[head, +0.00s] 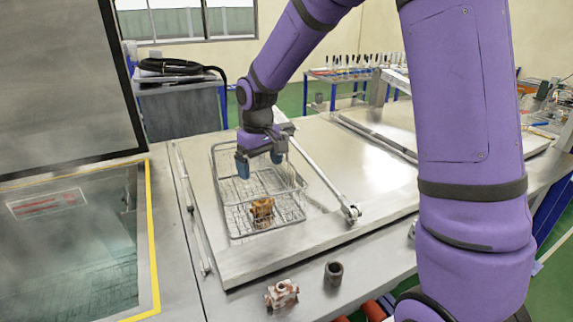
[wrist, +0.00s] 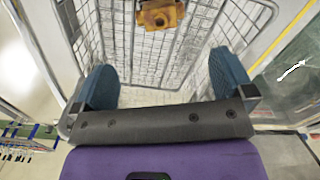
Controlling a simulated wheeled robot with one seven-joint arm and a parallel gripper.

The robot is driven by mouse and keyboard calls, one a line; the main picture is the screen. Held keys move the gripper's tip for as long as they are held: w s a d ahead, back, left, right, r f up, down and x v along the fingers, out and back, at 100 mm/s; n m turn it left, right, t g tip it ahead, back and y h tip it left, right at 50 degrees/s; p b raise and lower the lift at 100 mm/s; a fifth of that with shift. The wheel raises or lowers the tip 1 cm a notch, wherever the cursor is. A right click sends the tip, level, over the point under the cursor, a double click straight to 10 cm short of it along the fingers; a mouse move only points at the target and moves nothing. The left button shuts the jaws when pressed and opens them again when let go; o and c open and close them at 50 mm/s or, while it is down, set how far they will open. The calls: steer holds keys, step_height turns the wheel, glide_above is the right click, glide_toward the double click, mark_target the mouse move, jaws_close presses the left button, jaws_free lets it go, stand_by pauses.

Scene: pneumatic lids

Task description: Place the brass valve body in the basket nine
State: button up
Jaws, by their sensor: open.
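A brass-orange valve body (head: 262,208) sits inside a wire basket (head: 222,203), near its front end. No number can be read on the basket. The basket rests on a flat grey metal lid. My gripper (head: 260,161) is over the back part of the basket, its blue fingers apart and nothing between them. In the wrist view my gripper (wrist: 165,86) is also open and empty. The valve body (wrist: 160,14) shows at the top edge there, partly cut off, inside the basket mesh (wrist: 78,22) and apart from the fingers.
A whitish-red fitting (head: 282,294) and a dark hollow cylinder (head: 334,273) stand on the front ledge. A yellow-edged tank (head: 70,245) with a raised lid (head: 60,85) is at left. Metal bars (head: 325,180) flank the basket. A grey bin (head: 180,110) stands behind.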

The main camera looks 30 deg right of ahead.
steer(key=s+d+r+m+t, duration=0.2)
steer(key=s+d+r+t, duration=0.15)
steer(key=s+r, duration=1)
steer(key=s+d+r+t, duration=0.1)
steer(key=s, duration=0.7)
steer(key=s+d+r+m, duration=0.1)
steer(key=s+d, duration=0.1)
steer(key=s, duration=0.5)
steer(key=shift+s+d+r+m+t, duration=0.15)
steer(key=shift+s+r+m+t, duration=0.15)
steer(key=shift+s+r+t, duration=0.05)
